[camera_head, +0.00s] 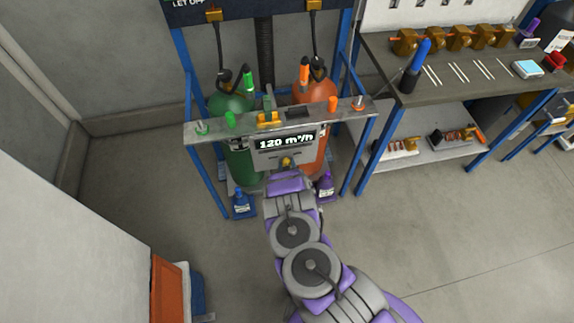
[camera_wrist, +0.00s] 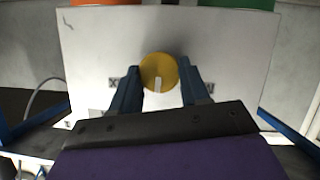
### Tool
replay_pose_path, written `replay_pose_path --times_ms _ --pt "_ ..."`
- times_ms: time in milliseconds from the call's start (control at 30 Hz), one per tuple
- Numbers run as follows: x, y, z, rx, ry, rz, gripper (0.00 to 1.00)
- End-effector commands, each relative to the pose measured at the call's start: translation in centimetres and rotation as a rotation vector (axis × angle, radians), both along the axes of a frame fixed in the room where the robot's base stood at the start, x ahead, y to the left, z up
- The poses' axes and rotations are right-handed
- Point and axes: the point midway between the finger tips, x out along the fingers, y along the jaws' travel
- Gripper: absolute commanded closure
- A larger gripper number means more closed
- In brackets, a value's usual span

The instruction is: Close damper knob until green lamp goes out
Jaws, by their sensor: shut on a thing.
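The yellow damper knob (camera_wrist: 158,70) sits on a pale panel (camera_wrist: 220,55) in the wrist view, with its white mark pointing down in the picture. My gripper (camera_wrist: 160,80) has one blue finger at each side of the knob and is shut on it. In the head view, the knob (camera_head: 287,161) shows as a small yellow spot just beyond my gripper (camera_head: 286,170), below the display (camera_head: 286,140) reading 120 m³/h. I cannot make out which green part, if any, is the lamp or whether it is lit.
A green cylinder (camera_head: 240,165) and an orange cylinder (camera_head: 316,95) stand behind the panel in a blue frame. A blue bottle (camera_head: 241,203) and a purple bottle (camera_head: 326,187) stand on the floor beside my arm.

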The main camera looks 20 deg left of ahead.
Motion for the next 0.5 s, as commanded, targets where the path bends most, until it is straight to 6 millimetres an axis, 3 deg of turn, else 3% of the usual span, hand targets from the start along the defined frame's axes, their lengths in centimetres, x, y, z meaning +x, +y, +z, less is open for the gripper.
replay_pose_path --times_ms 67,100,333,500 --pt "-0.1 0.09 -0.07 -0.001 0.002 0.003 0.85" --pt "-0.11 0.09 -0.08 -0.001 0.002 0.003 0.51" --pt "-0.07 0.04 -0.05 0.0 0.001 0.002 0.29" --pt "-0.05 0.03 -0.03 0.0 0.001 0.002 0.29"
